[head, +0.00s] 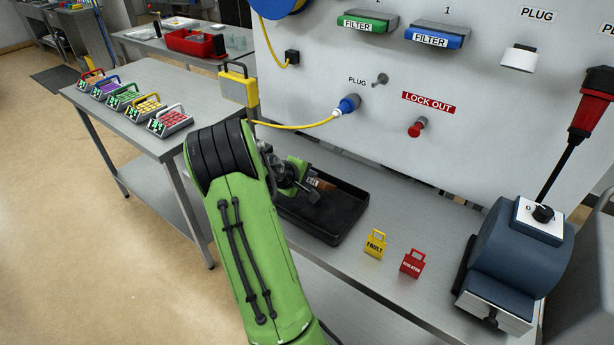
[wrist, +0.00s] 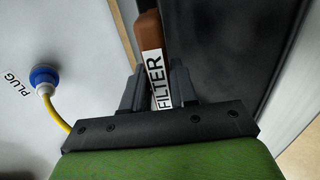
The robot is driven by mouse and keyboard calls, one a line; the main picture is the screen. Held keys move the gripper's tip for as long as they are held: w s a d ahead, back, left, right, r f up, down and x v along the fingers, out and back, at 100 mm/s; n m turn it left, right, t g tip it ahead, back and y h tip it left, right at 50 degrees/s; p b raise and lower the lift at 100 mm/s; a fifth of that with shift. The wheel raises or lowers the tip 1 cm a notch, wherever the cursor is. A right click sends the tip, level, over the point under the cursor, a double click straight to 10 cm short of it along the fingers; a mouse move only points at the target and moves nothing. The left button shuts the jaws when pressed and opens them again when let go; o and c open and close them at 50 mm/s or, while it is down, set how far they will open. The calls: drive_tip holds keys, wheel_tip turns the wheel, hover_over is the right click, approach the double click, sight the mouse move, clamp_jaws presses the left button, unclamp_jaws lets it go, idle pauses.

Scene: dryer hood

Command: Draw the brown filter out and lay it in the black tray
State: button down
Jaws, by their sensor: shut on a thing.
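My gripper (head: 298,178) is shut on the brown filter (head: 320,184), low in front of the white panel and over the black tray (head: 345,222). In the wrist view the filter (wrist: 149,32) stands between my two fingers (wrist: 158,82), its white FILTER label facing the camera. The dark surface of the tray (wrist: 215,45) fills the area to the right of it. My arm and gripper hide the left part of the tray in the head view. I cannot tell whether the filter touches the tray floor.
Green (head: 361,25) and blue (head: 437,37) filters sit in the panel above. A plugged yellow cable (head: 300,126) hangs near my arm. Yellow (head: 375,244) and red (head: 412,263) tags stand right of the tray. A blue-grey motor housing (head: 515,250) stands at the right.

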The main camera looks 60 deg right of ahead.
drive_tip(key=shift+f+b, duration=0.6)
drive_tip(key=shift+f, duration=0.65)
drive_tip(key=shift+f+b, duration=0.7)
drive_tip(key=shift+f, duration=0.15)
drive_tip(key=c, duration=0.8)
unclamp_jaws()
drive_tip(key=p+v, duration=0.1)
drive_tip(key=v, duration=1.4)
drive_tip(key=shift+a+r+p, duration=0.25)
drive_tip(key=shift+a+p, duration=0.05)
drive_tip(key=shift+p, duration=0.1)
